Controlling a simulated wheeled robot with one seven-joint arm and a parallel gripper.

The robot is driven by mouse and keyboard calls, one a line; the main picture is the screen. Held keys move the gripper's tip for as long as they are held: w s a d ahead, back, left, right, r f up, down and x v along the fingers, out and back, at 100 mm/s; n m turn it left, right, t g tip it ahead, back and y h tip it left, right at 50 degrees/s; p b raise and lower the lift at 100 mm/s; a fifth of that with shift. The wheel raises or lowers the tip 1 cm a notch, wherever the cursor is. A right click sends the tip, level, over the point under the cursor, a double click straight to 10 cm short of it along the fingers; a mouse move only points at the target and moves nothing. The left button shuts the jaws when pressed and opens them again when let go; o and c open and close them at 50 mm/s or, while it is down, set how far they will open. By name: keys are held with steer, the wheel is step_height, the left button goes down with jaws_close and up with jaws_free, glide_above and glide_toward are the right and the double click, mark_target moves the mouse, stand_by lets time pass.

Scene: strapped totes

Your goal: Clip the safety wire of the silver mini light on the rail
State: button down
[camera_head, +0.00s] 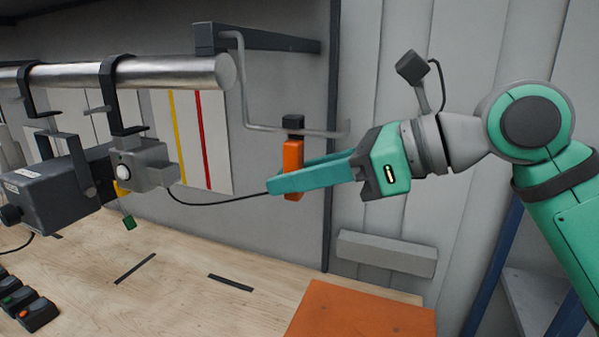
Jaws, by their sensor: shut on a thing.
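The silver mini light (148,166) hangs by a black clamp from the thick silver rail (130,72). Its black safety wire (215,202) runs right, sagging a little, to my gripper (272,187). My gripper is shut on an orange clip (292,155) with a black top (293,122), held upright; orange shows above and below the fingers. The black top overlaps a thin grey bent rod (262,127) in the picture; I cannot tell whether they touch. The fingers hide where the wire meets the clip.
A larger dark grey light (50,195) hangs left of the mini light. A dark bracket (270,40) sits above the rod. Below are a wooden bench (180,275), an orange board (360,310) and a grey block (386,252).

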steer(key=shift+f, duration=0.3)
steer(key=shift+w, duration=0.1)
steer(key=c, duration=1.6)
jaws_free()
steer(key=shift+d, duration=0.1)
